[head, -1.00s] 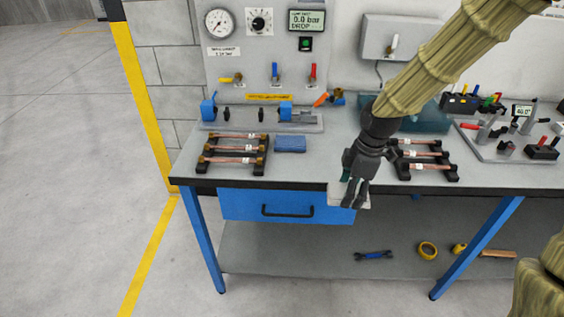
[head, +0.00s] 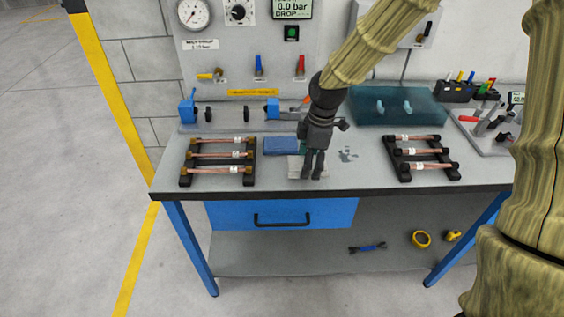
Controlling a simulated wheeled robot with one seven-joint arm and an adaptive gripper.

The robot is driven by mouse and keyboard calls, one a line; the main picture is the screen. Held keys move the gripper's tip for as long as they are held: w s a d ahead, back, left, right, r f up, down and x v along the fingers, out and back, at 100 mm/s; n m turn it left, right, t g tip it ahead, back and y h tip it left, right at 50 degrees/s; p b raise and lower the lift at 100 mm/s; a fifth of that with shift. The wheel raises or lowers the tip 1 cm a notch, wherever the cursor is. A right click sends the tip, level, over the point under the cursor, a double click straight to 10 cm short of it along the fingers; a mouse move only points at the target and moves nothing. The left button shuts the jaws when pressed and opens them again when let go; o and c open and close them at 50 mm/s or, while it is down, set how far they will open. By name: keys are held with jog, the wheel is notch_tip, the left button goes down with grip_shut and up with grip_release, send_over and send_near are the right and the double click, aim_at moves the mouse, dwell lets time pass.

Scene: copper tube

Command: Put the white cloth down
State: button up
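The white cloth (head: 294,166) is at my gripper (head: 312,178), over the front middle of the grey bench top (head: 345,180). It shows to the left of and behind my fingers, which hide part of it. My gripper points down and its fingers look close together on the cloth. I cannot tell whether the cloth touches the bench top. A folded blue cloth (head: 281,146) lies just behind and to the left.
A rack of copper tubes (head: 217,170) stands at left and another (head: 424,166) at right. A small shiny patch (head: 347,155) lies right of my gripper. Behind are a clamp fixture (head: 230,116) and a teal translucent tray (head: 398,108).

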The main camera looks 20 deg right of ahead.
jog(key=p, duration=0.2)
send_over(282, 172)
jog(key=shift+f, duration=0.35)
jog(key=shift+d+f+p, duration=0.1)
jog(key=shift+f+p, duration=0.4)
jog(key=shift+f, duration=1.3)
jog(key=shift+s+f, duration=0.2)
jog(key=shift+f, duration=0.15)
jog(key=o, duration=1)
jog(key=shift+o, duration=1.3)
jog(key=shift+f, duration=0.15)
jog(key=shift+w, duration=0.15)
